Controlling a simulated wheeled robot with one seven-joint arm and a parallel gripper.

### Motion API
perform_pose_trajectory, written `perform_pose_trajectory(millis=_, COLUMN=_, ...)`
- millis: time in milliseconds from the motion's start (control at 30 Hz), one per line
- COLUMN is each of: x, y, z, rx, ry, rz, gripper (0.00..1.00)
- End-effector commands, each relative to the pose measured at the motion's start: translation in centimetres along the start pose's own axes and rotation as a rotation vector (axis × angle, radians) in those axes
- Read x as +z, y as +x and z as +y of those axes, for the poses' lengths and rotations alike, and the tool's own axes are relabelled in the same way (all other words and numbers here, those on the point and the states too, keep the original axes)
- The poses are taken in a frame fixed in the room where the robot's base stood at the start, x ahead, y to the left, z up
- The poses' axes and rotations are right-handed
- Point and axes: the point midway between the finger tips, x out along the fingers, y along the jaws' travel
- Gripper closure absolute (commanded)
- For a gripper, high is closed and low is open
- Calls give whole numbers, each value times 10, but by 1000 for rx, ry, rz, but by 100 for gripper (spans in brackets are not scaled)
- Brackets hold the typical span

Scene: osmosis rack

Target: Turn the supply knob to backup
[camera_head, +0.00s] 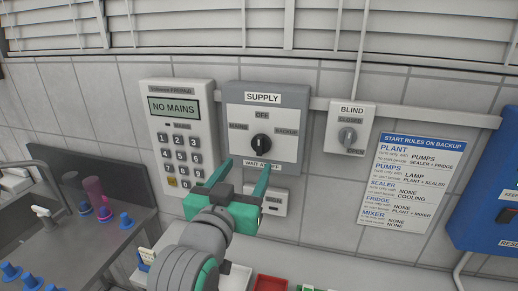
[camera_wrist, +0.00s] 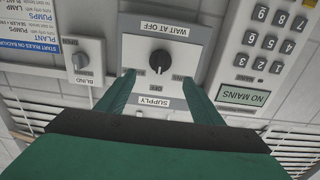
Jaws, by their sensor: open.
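The supply knob (camera_head: 261,142) is a black dial on a grey-and-white wall panel (camera_head: 290,97). The panel is marked MAINS at left, OFF at top, BACKUP at right and WAIT AT OFF below. The knob looks roughly upright, toward OFF, but its exact pointing is hard to tell. My gripper (camera_head: 246,169) is open and empty, with green fingers below and in front of the panel. In the wrist view, which is upside down, the knob (camera_wrist: 159,63) shows between and beyond the fingertips (camera_wrist: 161,77), apart from them.
A keypad meter (camera_head: 180,130) reading NO MAINS is at left. A blind knob box (camera_head: 349,130) and a rules sheet (camera_head: 408,182) are at right. A small box (camera_head: 276,201) sits below the panel, partly behind my gripper. A blue box (camera_head: 485,200) is at far right.

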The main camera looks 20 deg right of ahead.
Motion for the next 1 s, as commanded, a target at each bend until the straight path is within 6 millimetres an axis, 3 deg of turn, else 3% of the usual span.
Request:
perform_pose_trajectory(millis=167, x=0, y=17, z=0, rx=3, ry=-1, rz=-3, gripper=39)
perform_pose_trajectory(millis=600, x=0, y=89, z=1, rx=2, ry=0, rz=-2, gripper=39)
perform_pose_trajectory(millis=800, x=0, y=104, z=0, rx=1, ry=0, rz=-2, gripper=39)
perform_pose_trajectory(millis=1000, x=0, y=107, z=0, rx=0, ry=1, rz=0, gripper=39)
